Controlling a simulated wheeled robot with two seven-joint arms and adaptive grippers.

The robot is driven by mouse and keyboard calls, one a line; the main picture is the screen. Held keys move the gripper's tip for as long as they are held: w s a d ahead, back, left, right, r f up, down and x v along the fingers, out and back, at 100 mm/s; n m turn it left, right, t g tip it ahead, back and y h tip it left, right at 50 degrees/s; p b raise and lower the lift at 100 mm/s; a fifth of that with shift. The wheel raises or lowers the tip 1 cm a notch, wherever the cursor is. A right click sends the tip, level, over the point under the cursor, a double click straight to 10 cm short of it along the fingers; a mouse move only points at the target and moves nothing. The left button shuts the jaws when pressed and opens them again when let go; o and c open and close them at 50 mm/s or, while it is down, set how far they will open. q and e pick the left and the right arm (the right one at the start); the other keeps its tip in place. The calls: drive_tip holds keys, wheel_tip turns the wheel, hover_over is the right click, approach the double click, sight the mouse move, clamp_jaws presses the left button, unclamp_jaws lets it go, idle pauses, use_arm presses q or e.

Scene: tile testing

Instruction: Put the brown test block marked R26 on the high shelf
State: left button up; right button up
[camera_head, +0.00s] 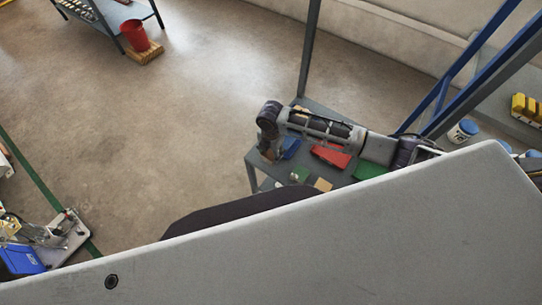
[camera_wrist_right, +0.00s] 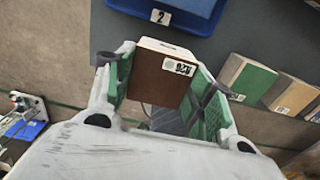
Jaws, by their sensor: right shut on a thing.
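The brown test block (camera_wrist_right: 155,85) is between the green-padded fingers of my right gripper (camera_wrist_right: 158,76) in the right wrist view. My right gripper (camera_head: 270,148) is shut on the block and points down near the left edge of the grey table in the head view, where the block is barely visible. I cannot clearly identify the high shelf; a grey rack shelf (camera_head: 492,100) with blue posts stands at the right. My left gripper is not in view.
The grey table (camera_head: 318,106) carries a blue tray (camera_head: 291,148), a red tray (camera_head: 331,157) and a green tray (camera_head: 370,169). Other labelled blocks (camera_wrist_right: 285,92) lie beside the held block. Yellow items (camera_head: 524,106) and a blue-white tub (camera_head: 463,131) are at the rack. Open floor lies left.

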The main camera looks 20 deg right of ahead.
sight(271, 157)
drive_tip(key=shift+f, duration=1.85)
drive_tip(key=shift+f, duration=0.1)
drive_tip(key=o, duration=1)
drive_tip(key=shift+c, duration=0.2)
drive_tip(key=shift+r+b, duration=0.3)
drive_tip(key=shift+r, duration=5.8)
